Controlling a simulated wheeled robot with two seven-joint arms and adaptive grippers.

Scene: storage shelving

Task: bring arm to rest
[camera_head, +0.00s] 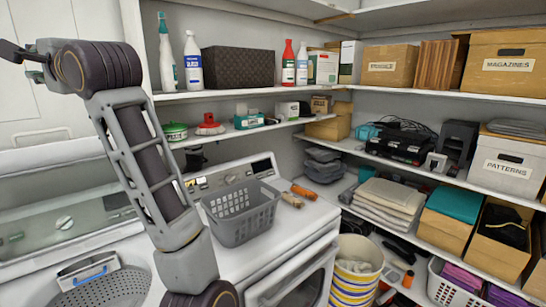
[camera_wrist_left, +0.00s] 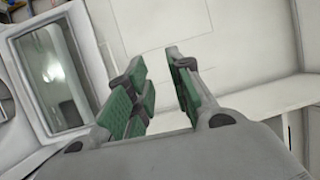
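My left arm (camera_head: 145,150) rises from the bottom of the head view and bends toward the upper left. My left gripper (camera_head: 24,62) is at the far left edge, in front of the white panelled wall or door, and shows only partly. In the left wrist view my left gripper (camera_wrist_left: 154,60) has its green-padded fingers apart, with nothing between them. It points at pale, plain surfaces. My right gripper and right arm are in neither view.
A grey basket (camera_head: 243,213) sits on the white front-loading machine (camera_head: 270,262). Shelves (camera_head: 240,91) with bottles, boxes and a dark woven bin stand behind my arm. A striped bucket (camera_head: 355,280) and a white basket (camera_head: 445,290) are low at the right.

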